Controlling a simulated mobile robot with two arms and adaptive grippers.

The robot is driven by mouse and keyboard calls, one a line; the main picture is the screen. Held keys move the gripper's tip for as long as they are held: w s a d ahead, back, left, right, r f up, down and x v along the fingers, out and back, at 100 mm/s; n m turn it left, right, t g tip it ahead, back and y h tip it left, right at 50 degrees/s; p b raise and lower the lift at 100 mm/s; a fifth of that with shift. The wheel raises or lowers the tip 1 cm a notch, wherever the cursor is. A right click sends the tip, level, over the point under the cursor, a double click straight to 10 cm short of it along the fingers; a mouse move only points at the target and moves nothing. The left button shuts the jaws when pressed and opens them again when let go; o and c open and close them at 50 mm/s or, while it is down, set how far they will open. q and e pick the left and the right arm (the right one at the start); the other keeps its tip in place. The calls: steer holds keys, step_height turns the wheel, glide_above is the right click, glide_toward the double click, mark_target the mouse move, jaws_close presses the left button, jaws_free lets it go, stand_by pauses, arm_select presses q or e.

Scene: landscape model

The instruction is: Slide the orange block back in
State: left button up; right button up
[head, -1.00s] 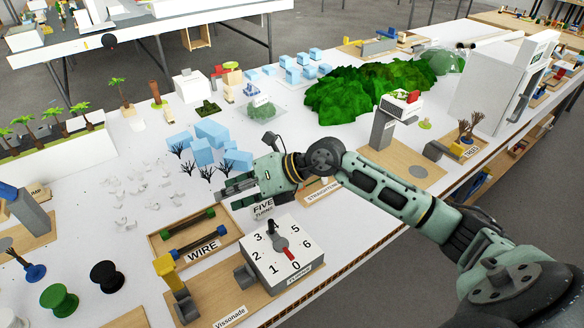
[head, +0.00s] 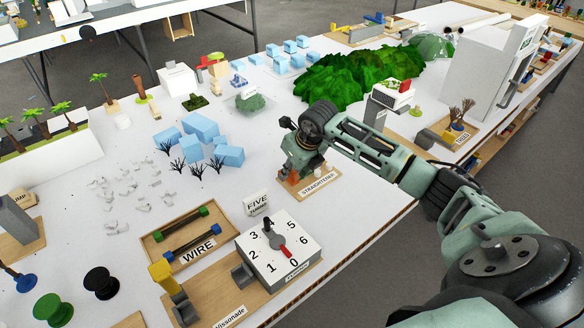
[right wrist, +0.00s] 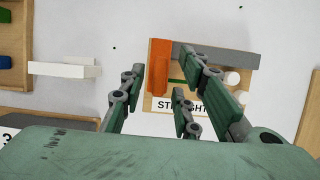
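The orange block (right wrist: 159,66) stands out at the left side of the small wooden board labelled as a straightener (right wrist: 150,103), in the right wrist view. In the head view a bit of the orange block (head: 292,179) shows under my right gripper (head: 297,168). In the right wrist view my right gripper (right wrist: 168,68) is open, with its fingers spread over the board and the block between them in the picture. I cannot tell whether a finger touches the block. A grey bar (right wrist: 222,56) and white round pieces (right wrist: 232,79) are on the board. My left gripper is not in view.
The wire tray (head: 150,250) and the numbered dial box (head: 262,268) stand nearer, at lower left of the board. Light blue blocks (head: 200,128) and black bare trees lie to its left. A green hill (head: 350,80) rises behind. The table's front edge is close on the right.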

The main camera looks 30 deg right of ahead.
steer(key=shift+f, duration=0.2)
steer(key=shift+c, duration=0.2)
steer(key=shift+w, duration=0.1)
jaws_close()
